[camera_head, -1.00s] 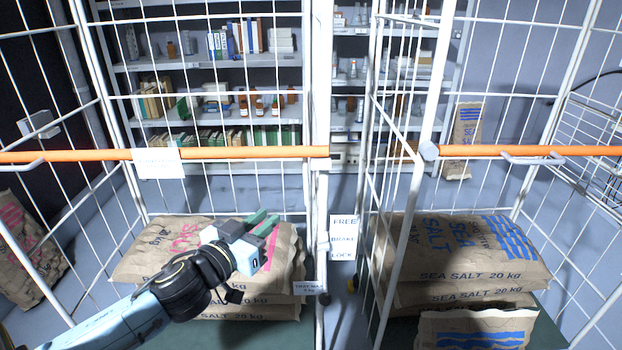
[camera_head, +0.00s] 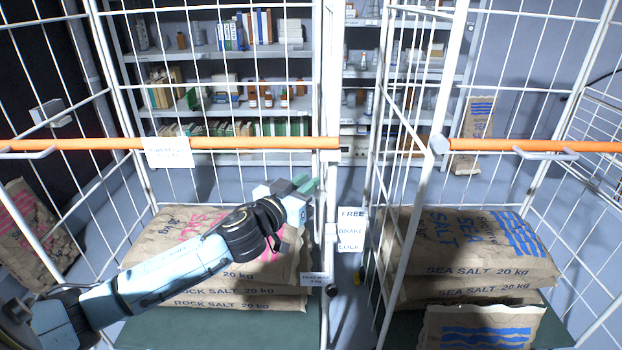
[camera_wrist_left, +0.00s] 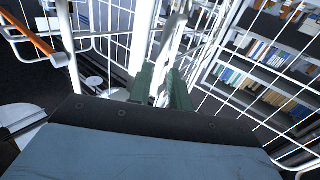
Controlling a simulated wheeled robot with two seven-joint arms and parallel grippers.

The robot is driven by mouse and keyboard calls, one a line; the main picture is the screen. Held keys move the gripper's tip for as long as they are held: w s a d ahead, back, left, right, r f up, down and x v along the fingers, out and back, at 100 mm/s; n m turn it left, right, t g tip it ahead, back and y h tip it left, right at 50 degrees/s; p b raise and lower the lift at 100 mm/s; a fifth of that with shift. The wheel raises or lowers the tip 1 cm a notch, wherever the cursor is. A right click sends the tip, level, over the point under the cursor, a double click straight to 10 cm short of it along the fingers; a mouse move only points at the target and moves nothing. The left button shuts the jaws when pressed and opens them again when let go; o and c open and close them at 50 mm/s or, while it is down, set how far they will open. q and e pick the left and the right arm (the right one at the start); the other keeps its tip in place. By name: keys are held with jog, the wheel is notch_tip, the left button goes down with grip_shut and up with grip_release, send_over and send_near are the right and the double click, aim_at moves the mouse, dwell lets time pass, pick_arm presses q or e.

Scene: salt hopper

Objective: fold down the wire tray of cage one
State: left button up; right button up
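Cage one appears to be the left white wire cage, with an orange bar (camera_head: 240,143) across its front; the writing on its white card (camera_head: 167,152) is too small to read. I cannot clearly make out its wire tray. A small tray-limit label (camera_head: 317,279) hangs low at the cage's right post (camera_head: 328,215). My left gripper (camera_head: 310,186) is below the orange bar, just left of that post. In the left wrist view its green fingers (camera_wrist_left: 161,88) stand apart, with white bars beyond; contact is unclear. My right gripper is out of view.
Rock salt sacks (camera_head: 225,290) lie stacked in the left cage, behind my arm. Sea salt sacks (camera_head: 470,255) fill the right cage's base. A brake label (camera_head: 351,230) hangs between the cages. Shelves (camera_head: 220,50) stand behind. A wire basket-like panel (camera_head: 597,130) is at far right.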

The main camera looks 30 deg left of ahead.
pick_arm(q)
jog(key=shift+w, duration=1.15)
grip_shut()
